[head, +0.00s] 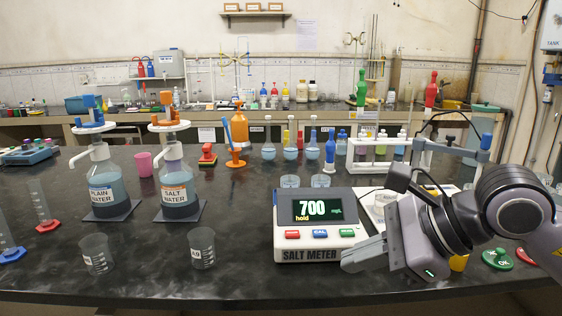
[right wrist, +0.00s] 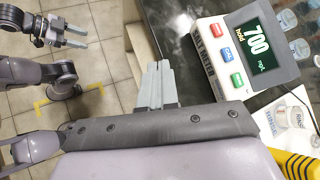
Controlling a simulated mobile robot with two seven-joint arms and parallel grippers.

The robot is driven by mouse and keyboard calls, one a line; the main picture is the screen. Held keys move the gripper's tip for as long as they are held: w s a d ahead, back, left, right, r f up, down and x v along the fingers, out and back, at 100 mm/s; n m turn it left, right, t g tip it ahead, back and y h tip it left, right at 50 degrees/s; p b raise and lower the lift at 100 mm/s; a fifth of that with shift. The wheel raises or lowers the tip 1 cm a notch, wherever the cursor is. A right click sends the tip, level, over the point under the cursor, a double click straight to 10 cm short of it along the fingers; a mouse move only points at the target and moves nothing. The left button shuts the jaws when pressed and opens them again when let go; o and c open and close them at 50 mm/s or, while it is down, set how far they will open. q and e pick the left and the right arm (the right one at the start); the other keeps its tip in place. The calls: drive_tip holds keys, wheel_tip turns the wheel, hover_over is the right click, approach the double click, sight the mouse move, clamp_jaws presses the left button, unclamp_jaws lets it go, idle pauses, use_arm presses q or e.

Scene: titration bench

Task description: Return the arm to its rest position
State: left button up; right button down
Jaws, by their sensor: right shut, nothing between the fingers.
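My right gripper (head: 360,256) is shut and empty, just right of the salt meter's front corner in the head view. In the right wrist view its fingers (right wrist: 158,84) lie together beside the bench edge, apart from the meter. The salt meter (head: 309,254) stands on the dark bench and reads 700 with "hold"; it also shows in the right wrist view (right wrist: 226,80). My left gripper (right wrist: 76,36) shows at the upper left of the right wrist view, over the tiled floor, with its fingers apart and nothing between them. It is out of the head view.
Two beakers (head: 202,248) stand at the front left. The plain water bottle (head: 104,185) and the salt water bottle (head: 176,187) stand behind them. A rack of bottles (head: 352,160) stands behind the meter. The bench front edge (head: 150,297) is clear.

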drive_tip(key=s+a+r+m+g+y+p, duration=0.2)
drive_tip(key=s+a+m+g+y+p, duration=0.15)
drive_tip(key=s+a+m+y, duration=0.35)
drive_tip(key=w+d+m+t+y+p, duration=0.2)
drive_tip(key=w+d+m+t+y, duration=0.3)
drive_tip(key=m+t, duration=0.8)
drive_tip(key=w+d+f+m+t+h+p, duration=0.1)
drive_tip(key=d+f+m+t+h, duration=0.15)
drive_tip(key=f+m+h, duration=0.65)
drive_tip(key=w+d+f+m+t+h+p, duration=0.15)
drive_tip(key=d+f+m+h, duration=0.3)
drive_tip(key=m, duration=0.85)
use_arm(q)
wheel_tip(320, 180, up, 8)
drive_tip(key=a+p, duration=0.1)
drive_tip(key=p, duration=0.1)
drive_tip(key=shift+a, duration=0.2)
use_arm(e)
drive_tip(key=s+d+f+m+g+h, duration=0.2)
drive_tip(key=s+f+m+g, duration=0.2)
drive_tip(key=s+f, duration=0.3)
drive_tip(key=s+d+f+m+g+h, duration=0.2)
drive_tip(key=s+f+m+g, duration=0.2)
drive_tip(key=s+f, duration=0.3)
wheel_tip(320, 180, down, 4)
drive_tip(key=shift+s+d+r+m+h, duration=0.25)
drive_tip(key=shift+s+m+h, duration=0.1)
drive_tip(key=shift+m, duration=0.25)
